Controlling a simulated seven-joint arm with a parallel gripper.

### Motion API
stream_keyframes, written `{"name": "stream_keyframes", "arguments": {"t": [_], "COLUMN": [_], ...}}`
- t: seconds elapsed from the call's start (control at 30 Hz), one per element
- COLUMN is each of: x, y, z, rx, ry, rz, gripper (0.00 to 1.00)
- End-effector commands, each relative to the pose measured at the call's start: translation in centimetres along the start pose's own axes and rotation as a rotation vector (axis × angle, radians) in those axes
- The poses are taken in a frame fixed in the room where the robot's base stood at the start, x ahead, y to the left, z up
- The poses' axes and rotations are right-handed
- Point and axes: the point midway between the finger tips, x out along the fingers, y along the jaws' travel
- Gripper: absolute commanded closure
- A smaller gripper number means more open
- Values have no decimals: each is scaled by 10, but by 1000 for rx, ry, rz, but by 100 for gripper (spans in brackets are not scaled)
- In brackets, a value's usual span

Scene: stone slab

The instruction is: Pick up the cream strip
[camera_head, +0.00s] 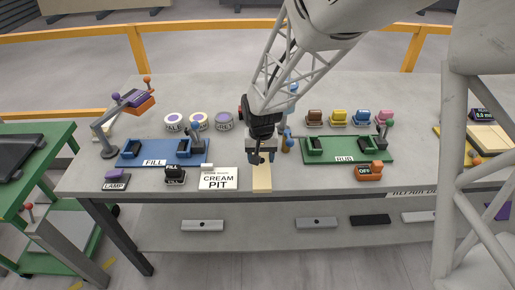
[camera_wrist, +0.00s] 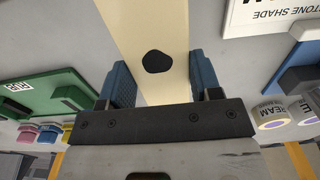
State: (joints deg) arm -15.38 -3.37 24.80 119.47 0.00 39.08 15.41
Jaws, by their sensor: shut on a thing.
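The cream strip (camera_head: 262,180) is a pale flat bar near the front edge of the grey worktop, just right of the white CREAM PIT card. My gripper (camera_head: 261,157) is over its far part and shut on it. In the wrist view the strip (camera_wrist: 150,25) runs between the two blue fingers of my gripper (camera_wrist: 162,80), with a dark rounded spot on its face. The strip's far end is hidden by my gripper. I cannot tell whether the strip touches the worktop.
The green RUB fixture (camera_head: 345,157) and an orange OFF switch (camera_head: 368,174) are on the right. Round tins (camera_head: 174,121) and coloured blocks (camera_head: 338,116) stand behind.

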Motion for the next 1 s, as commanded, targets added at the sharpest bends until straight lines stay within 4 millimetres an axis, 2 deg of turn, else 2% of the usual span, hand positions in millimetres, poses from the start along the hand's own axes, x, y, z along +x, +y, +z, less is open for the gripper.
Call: {"name": "stream_keyframes", "arguments": {"t": [0.1, 0.33, 1.0], "x": [-1, -2, -2], "y": [3, 5, 5], "z": [10, 19, 20], "rx": [0, 0, 0], "ry": [0, 0, 0], "rz": [0, 0, 0], "gripper": [80, 80, 80]}}
